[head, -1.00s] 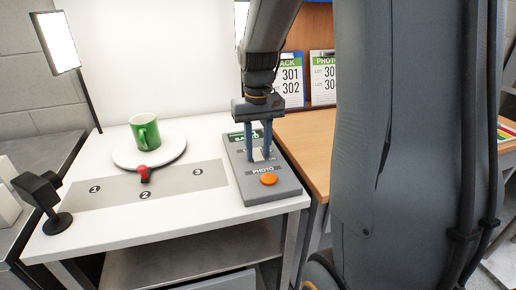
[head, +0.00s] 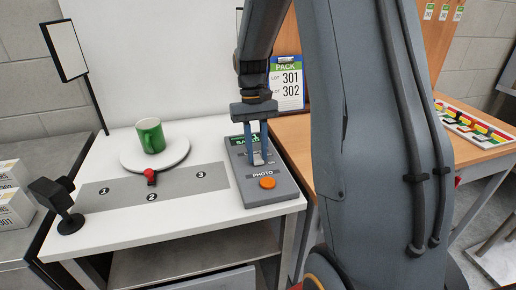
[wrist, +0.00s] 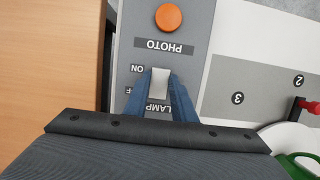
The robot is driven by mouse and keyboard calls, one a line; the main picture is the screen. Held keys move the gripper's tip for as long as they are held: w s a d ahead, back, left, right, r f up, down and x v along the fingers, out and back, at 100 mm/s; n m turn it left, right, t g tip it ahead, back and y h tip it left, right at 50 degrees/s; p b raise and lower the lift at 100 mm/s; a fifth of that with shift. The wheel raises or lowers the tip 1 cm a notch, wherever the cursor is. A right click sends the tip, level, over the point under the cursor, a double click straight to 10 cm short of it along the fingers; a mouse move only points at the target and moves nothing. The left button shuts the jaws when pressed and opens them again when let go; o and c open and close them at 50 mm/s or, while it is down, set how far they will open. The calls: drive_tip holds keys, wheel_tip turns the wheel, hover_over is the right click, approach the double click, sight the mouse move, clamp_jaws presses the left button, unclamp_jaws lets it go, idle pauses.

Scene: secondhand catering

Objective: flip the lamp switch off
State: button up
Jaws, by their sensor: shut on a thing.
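The lamp switch is a small pale rocker (wrist: 160,82) on the grey control box (head: 284,190). In the wrist view it sits between my blue fingers, beside the ON label and a partly hidden OFF label, with the word LAMP below. My gripper (head: 259,161) points down over the box and is shut on the switch; it also shows in the wrist view (wrist: 160,88). In the head view the fingers cover much of the switch. I cannot tell which way the rocker is tilted.
An orange PHOTO button (head: 267,183) is on the same box, nearer the table's front edge. To the left are a green mug (head: 150,136) on a round white turntable (head: 128,161) with a red-tipped lever (head: 151,175), and a small black lamp-like stand (head: 64,205). A wooden table (head: 296,135) stands right.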

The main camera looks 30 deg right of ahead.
sight(256, 156)
drive_tip(key=o, duration=1.1)
drive_tip(key=shift+c, duration=0.2)
drive_tip(key=b+v, duration=0.1)
drive_tip(key=v, duration=0.6)
drive_tip(key=shift+r, duration=0.4)
